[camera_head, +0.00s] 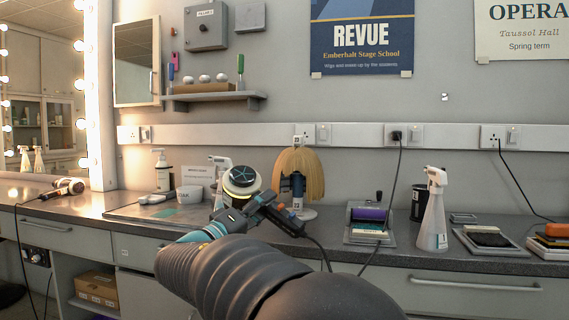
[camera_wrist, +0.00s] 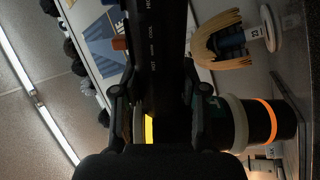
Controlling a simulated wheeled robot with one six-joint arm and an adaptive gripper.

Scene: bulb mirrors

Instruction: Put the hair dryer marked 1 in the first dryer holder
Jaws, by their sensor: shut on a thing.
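My gripper (camera_head: 252,204) is shut on a dark hair dryer (camera_head: 242,180), whose round end with a pale rim faces me above the counter. In the wrist view the dryer's black handle (camera_wrist: 160,45), lettered HOT, WARM and COOL, runs between the fingers. A number on it cannot be read. A black cylinder with an orange ring (camera_wrist: 265,122) shows beside the gripper in the wrist view; I cannot tell what it belongs to. Another hair dryer (camera_head: 70,186) lies at the far left by the mirror. I cannot make out the first dryer holder with certainty.
A blond wig (camera_head: 300,172) on a stand is close behind and right of my gripper. Spray bottles stand behind it and at right (camera_head: 434,215). A tray with a purple roller (camera_head: 368,214) and a framed brush tray (camera_head: 490,240) occupy the right counter. Cords hang down.

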